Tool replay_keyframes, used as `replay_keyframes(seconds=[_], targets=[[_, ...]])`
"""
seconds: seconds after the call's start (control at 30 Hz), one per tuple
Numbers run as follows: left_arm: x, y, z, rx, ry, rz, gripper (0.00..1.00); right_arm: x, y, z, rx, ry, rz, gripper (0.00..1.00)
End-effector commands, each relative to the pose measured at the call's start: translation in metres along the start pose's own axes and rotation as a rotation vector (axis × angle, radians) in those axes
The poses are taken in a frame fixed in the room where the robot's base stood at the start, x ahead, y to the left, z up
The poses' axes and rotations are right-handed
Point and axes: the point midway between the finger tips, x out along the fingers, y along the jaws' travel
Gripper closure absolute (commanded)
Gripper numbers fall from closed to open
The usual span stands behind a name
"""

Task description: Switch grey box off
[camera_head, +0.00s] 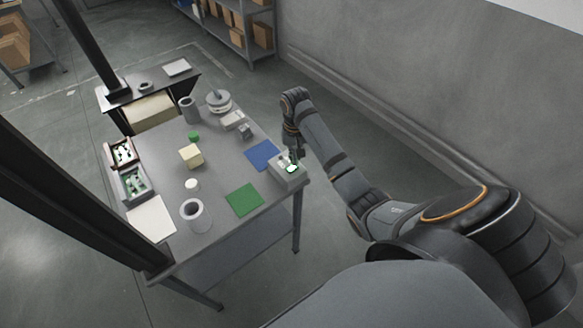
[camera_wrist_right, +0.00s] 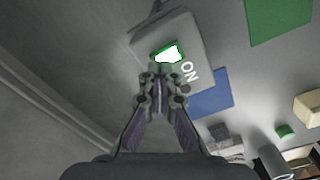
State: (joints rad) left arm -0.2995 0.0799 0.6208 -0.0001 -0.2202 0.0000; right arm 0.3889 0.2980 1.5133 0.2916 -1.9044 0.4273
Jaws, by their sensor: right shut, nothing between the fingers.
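The grey box (camera_head: 291,177) stands at the right corner of the table, with a lit white and green switch (camera_head: 292,168) on its top. In the right wrist view the grey box (camera_wrist_right: 193,33) shows the white, green-edged switch (camera_wrist_right: 168,54) and the word "ON". My right gripper (camera_head: 295,156) is shut and empty, just above the box beside the switch. In the wrist view its fingertips (camera_wrist_right: 162,72) lie right at the switch's lower edge; I cannot tell whether they touch. My left gripper is not in view.
A blue mat (camera_head: 262,155) and a green mat (camera_head: 243,200) lie beside the box. A grey ring-shaped cylinder (camera_head: 195,215), a cream cube (camera_head: 191,155) and several other items stand farther left on the table. A wall runs along the right.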

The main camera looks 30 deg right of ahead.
Motion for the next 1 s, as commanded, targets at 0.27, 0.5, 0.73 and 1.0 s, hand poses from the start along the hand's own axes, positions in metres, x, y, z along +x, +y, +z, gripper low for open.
replay_keyframes(seconds=[0.27, 0.5, 0.73, 1.0], targets=[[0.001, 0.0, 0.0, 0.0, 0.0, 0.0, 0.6, 0.004, 0.0, 0.0, 0.0, -0.001, 0.0, 1.0], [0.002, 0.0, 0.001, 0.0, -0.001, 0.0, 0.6, 0.008, 0.0, 0.0, 0.0, -0.001, 0.0, 1.0], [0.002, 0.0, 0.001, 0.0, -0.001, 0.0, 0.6, 0.011, 0.0, 0.0, 0.0, 0.0, 0.0, 1.0], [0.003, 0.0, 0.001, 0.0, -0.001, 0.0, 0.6, 0.016, 0.0, 0.0, 0.0, -0.001, 0.0, 1.0]])
